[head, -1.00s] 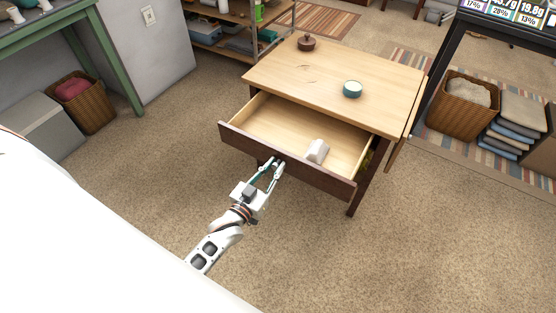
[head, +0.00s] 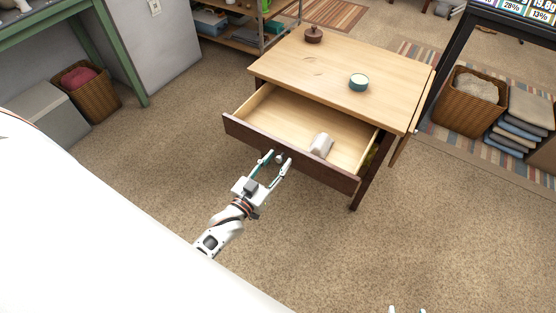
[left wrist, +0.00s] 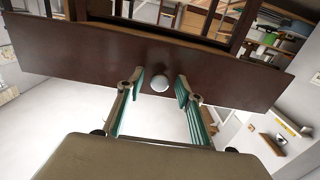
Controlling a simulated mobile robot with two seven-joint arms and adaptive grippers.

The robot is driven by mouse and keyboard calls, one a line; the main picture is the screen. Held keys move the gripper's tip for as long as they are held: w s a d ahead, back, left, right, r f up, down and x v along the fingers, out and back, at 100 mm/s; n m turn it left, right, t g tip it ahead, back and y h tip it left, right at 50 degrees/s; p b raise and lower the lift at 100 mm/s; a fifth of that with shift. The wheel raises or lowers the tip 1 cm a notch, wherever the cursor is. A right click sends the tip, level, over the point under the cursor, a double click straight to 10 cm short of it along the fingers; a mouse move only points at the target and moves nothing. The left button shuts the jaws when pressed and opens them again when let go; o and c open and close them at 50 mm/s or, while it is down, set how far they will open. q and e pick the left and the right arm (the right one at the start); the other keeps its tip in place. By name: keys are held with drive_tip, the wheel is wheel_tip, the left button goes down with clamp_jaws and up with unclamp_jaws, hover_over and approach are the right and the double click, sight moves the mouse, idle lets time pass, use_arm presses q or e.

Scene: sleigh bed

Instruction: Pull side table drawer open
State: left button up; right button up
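The wooden side table (head: 325,67) has its drawer (head: 300,125) pulled well out, with a dark front panel. A small white cylinder-like object (head: 321,145) lies inside the drawer. My left gripper (head: 273,160) is at the middle of the drawer front, its fingers spread apart. In the left wrist view the round pale knob (left wrist: 160,84) on the dark drawer front (left wrist: 100,55) sits between the open fingers (left wrist: 160,90), with gaps on both sides. Of my right gripper only small white tips (head: 407,310) show at the bottom edge of the head view.
A small teal-sided bowl (head: 358,82) and a dark lidded pot (head: 313,35) stand on the tabletop. A basket (head: 470,100) and folded cloths (head: 522,122) are right of the table. Carpet in front of the drawer is clear.

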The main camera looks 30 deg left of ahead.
use_arm(q)
drive_tip(key=s, duration=1.1)
drive_tip(key=shift+s+a, duration=0.15)
use_arm(e)
drive_tip(key=shift+s+f, duration=0.1)
use_arm(q)
drive_tip(key=s+a+r+m+g+y, duration=0.1)
drive_tip(key=s+a+m+g+y, duration=0.25)
drive_tip(key=s+g, duration=0.5)
drive_tip(key=s+a+r+m+g+y, duration=0.2)
drive_tip(key=s+a+m+g, duration=0.25)
drive_tip(key=s, duration=0.75)
drive_tip(key=w+d+r+n+t+h+p, duration=0.1)
drive_tip(key=w+d+n+t+h+p, duration=0.1)
drive_tip(key=d+p, duration=0.3)
drive_tip(key=w+d+r+n+t+h+p, duration=0.1)
drive_tip(key=w+d+h+p, duration=0.4)
drive_tip(key=d, duration=0.6)
drive_tip(key=n+t, duration=0.1)
drive_tip(key=t, duration=0.1)
drive_tip(key=shift+d+t+p, duration=0.25)
drive_tip(key=shift+t+p, duration=0.05)
use_arm(e)
drive_tip(key=shift+m, duration=0.4)
drive_tip(key=r, duration=0.2)
drive_tip(key=s+r, duration=0.1)
drive_tip(key=r, duration=0.2)
drive_tip(key=shift+s+a+r, duration=0.15)
drive_tip(key=shift+a, duration=0.05)
